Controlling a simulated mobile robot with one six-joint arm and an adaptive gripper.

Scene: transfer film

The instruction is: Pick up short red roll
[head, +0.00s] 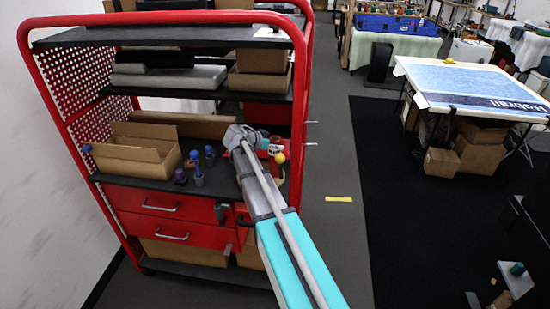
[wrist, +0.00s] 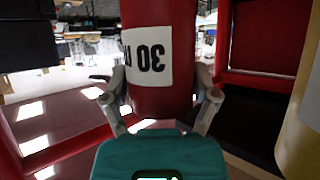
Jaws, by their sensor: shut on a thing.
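The short red roll (wrist: 162,94) fills the upper middle of the wrist view, with a white label reading 30 upside down. My gripper (wrist: 160,100) is shut on it, with one finger on each side. In the head view my gripper (head: 240,136) is over the middle shelf of the red cart. My arm covers part of that shelf there, and I cannot clearly tell the held roll from the small red and white things beside the gripper.
The red cart (head: 304,80) has a shelf above my gripper and side posts close by. An open cardboard box (head: 133,152) and blue-topped items (head: 198,165) stand left on the same shelf. A yellow thing (wrist: 303,135) is close at right in the wrist view. Open floor lies right of the cart.

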